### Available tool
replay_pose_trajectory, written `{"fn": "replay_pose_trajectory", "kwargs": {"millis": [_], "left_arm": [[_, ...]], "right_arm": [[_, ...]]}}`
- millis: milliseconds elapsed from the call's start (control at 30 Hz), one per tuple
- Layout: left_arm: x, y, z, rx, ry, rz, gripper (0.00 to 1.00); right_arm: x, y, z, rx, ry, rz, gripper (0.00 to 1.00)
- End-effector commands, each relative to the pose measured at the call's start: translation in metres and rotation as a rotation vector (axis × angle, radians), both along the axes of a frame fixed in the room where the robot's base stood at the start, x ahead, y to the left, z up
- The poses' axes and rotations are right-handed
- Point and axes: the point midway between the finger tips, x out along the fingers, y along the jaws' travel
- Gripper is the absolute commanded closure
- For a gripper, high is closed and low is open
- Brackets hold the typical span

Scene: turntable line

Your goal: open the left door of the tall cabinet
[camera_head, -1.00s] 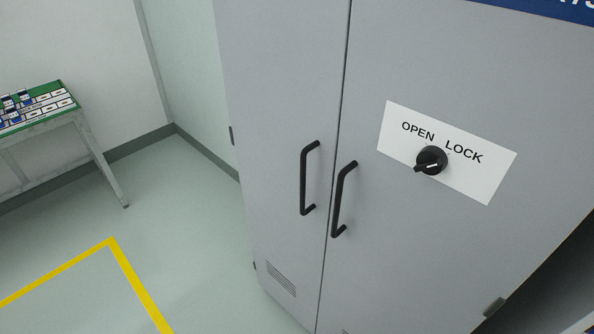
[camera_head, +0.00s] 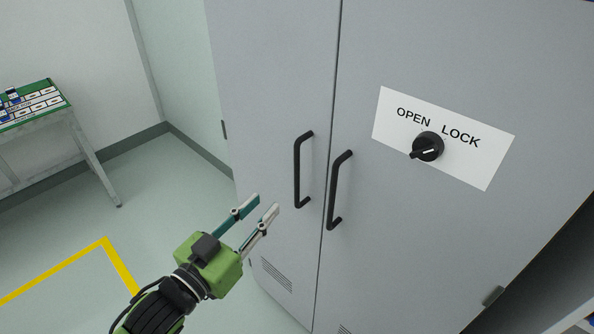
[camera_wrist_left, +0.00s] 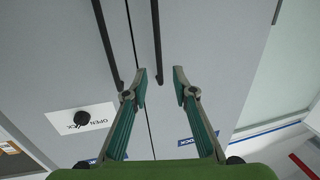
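The tall grey cabinet has a left door (camera_head: 270,90) and a right door (camera_head: 400,240), both shut. The left door's black bar handle (camera_head: 298,172) is upright near the middle seam, beside the right door's handle (camera_head: 334,192). A black knob (camera_head: 428,147) sits on a white OPEN/LOCK plate, its lever towards the lower left. My left gripper (camera_head: 266,202) is open and empty, below and left of the left handle. In the left wrist view, the left door's handle (camera_wrist_left: 157,40) lines up between the open fingertips (camera_wrist_left: 160,73). My right gripper is not in view.
A table (camera_head: 62,112) with a green-edged board and small items stands at the far left. Yellow tape (camera_head: 105,243) marks the floor. Open floor lies left of the cabinet. A dark shelf-like opening (camera_head: 550,270) is at the lower right.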

Motion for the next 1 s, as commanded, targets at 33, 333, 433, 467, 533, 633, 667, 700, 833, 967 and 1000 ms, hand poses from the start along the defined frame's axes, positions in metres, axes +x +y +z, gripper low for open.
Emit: {"fn": "replay_pose_trajectory", "kwargs": {"millis": [33, 333, 433, 467, 533, 633, 667, 700, 833, 967, 1000], "left_arm": [[-0.001, -0.002, 0.005, -0.003, -0.008, -0.006, 0.75], [0.026, -0.017, 0.012, -0.008, -0.015, -0.008, 0.75], [0.044, -0.025, 0.011, -0.007, -0.014, -0.007, 0.75], [0.048, -0.028, 0.012, -0.007, -0.014, -0.007, 0.75], [0.061, -0.033, 0.011, -0.007, -0.014, -0.006, 0.75], [0.079, -0.043, 0.011, -0.007, -0.013, -0.007, 0.75], [0.084, -0.045, 0.010, -0.006, -0.012, -0.006, 0.75], [0.090, -0.049, 0.011, -0.006, -0.013, -0.007, 0.75], [0.107, -0.056, 0.009, -0.006, -0.013, -0.007, 0.75], [0.116, -0.062, 0.008, -0.006, -0.012, -0.008, 0.75], [0.118, -0.063, 0.008, -0.005, -0.012, -0.008, 0.75]], "right_arm": [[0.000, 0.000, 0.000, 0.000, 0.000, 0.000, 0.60], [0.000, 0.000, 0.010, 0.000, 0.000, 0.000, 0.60], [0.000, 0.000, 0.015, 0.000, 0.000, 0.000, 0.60], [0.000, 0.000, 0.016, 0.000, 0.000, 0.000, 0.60], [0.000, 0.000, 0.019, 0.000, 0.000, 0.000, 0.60], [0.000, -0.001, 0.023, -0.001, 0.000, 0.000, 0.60], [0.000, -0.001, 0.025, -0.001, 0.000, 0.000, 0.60], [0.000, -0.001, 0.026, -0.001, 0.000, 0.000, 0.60], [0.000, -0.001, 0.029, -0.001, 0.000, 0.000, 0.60], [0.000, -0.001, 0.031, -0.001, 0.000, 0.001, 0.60], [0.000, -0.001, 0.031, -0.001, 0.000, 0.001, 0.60]]}}
